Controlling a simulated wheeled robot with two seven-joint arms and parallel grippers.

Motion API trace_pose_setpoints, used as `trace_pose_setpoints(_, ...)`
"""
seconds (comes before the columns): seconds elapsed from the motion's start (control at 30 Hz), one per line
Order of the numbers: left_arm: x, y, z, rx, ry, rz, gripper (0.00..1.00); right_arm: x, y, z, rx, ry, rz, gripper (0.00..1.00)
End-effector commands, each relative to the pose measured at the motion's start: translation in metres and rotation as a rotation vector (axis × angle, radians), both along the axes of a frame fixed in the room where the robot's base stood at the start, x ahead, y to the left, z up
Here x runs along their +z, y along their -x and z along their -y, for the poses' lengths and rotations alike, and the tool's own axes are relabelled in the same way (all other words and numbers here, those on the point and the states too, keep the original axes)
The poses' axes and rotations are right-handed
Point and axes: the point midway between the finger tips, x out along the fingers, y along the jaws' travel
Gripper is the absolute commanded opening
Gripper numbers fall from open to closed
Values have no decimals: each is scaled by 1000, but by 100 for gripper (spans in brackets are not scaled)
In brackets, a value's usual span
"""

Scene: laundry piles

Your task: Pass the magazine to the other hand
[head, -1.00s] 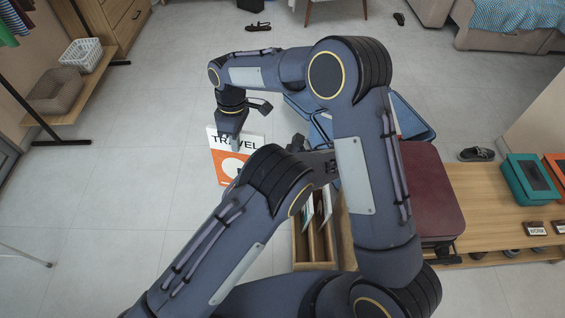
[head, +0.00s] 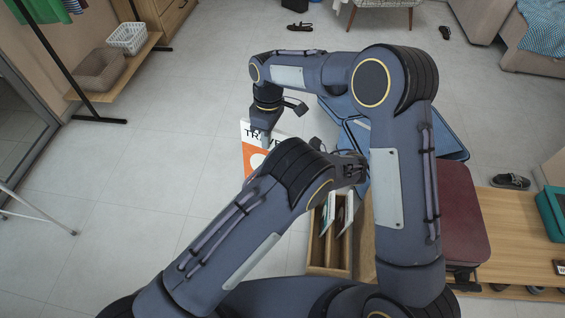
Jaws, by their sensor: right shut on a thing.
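The magazine (head: 250,155), white at the top with dark "TRAVEL" lettering and orange below, hangs upright under my right gripper (head: 265,138). My right gripper is shut on its upper part. The lower part of the magazine is hidden behind my left arm. My left arm comes in from the lower left and bends to the right in front of the magazine. Its end (head: 352,168) shows only in part, right of the magazine and apart from it, and I cannot make out its fingers.
A wooden divided box (head: 325,262) with upright papers stands below.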

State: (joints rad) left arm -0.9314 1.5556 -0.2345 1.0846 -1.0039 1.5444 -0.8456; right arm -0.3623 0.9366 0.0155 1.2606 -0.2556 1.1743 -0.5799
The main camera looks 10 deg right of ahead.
Motion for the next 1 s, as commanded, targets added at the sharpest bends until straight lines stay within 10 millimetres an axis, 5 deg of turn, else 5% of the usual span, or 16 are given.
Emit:
trace_pose_setpoints(0.13,0,2,-1,4,-4,-1,0,0,-4,3,3,4,11,0)
trace_pose_setpoints(0.17,1,1,-1,4,-5,1,0,0,-4,4,3,5,11,15)
trace_pose_setpoints(0.37,1,1,-1,4,-5,1,0,0,-3,3,1,4,8,39)
trace_pose_setpoints(0.73,1,1,0,3,-3,2,0,8,-3,2,1,2,8,39)
trace_pose_setpoints(1.0,1,0,0,2,-3,2,0,60,-10,5,0,1,11,39)
